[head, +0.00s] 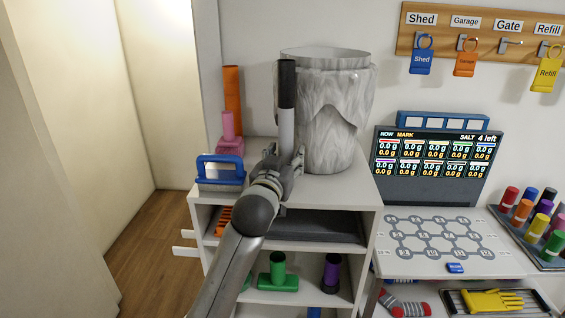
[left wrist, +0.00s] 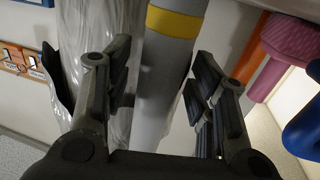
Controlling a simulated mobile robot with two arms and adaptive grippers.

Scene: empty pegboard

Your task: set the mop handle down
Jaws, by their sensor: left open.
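The mop handle (head: 287,125) stands about upright in the head view, a grey shaft with a black upper end. It is in front of a tall marbled grey bin (head: 335,125) on the shelf top. Its lower end is hidden behind my left gripper (head: 284,163). In the left wrist view the grey shaft (left wrist: 166,85) with a yellow band (left wrist: 175,22) runs between the two fingers of my left gripper (left wrist: 160,85). The fingers are open, with gaps visible on both sides of the shaft. My right gripper is not in view.
The white shelf unit (head: 369,190) also bears a blue-handled block (head: 221,170) and orange and pink pieces (head: 232,100) at the left. A screen (head: 435,165) and a hexagon-patterned board (head: 432,235) are to the right. Hooks with tags (head: 465,62) hang above.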

